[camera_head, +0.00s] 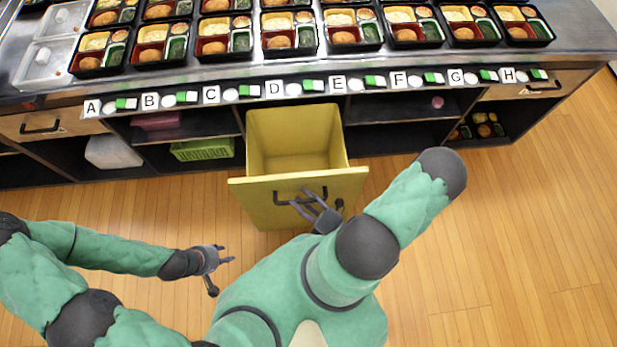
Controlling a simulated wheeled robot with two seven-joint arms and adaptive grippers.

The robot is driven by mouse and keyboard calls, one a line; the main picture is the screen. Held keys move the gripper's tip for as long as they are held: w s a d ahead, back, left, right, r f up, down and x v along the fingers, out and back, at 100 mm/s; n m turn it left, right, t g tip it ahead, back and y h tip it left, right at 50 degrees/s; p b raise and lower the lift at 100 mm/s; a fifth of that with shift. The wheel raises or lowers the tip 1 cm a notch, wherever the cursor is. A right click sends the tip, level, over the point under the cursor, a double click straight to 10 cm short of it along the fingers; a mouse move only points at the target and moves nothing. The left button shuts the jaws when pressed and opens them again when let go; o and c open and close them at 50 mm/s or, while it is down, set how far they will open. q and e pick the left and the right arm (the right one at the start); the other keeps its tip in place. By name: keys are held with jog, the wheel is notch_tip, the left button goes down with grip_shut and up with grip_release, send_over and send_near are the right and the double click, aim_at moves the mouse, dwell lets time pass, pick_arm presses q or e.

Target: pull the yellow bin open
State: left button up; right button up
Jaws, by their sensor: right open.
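The yellow bin (257,187) is a drawer-like box that stands pulled out from the counter front. Its inside shows and looks empty. A dark handle (283,199) is on its front panel. My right gripper (318,202) is open at the right part of this handle, its fingers overlapping the panel in the picture. I cannot tell whether the fingers touch the handle. My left gripper (222,270) is over the floor to the left of the bin, away from it. Its fingers look spread, with nothing between them.
The steel counter (400,70) carries several bento trays and a row of lettered cards. Below it are shelves with a green basket (203,149), a white container (112,152) and a bento tray (477,128). The wooden floor (510,220) at right is clear.

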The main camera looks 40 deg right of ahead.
jog(key=v, duration=1.2)
dwell(0.6)
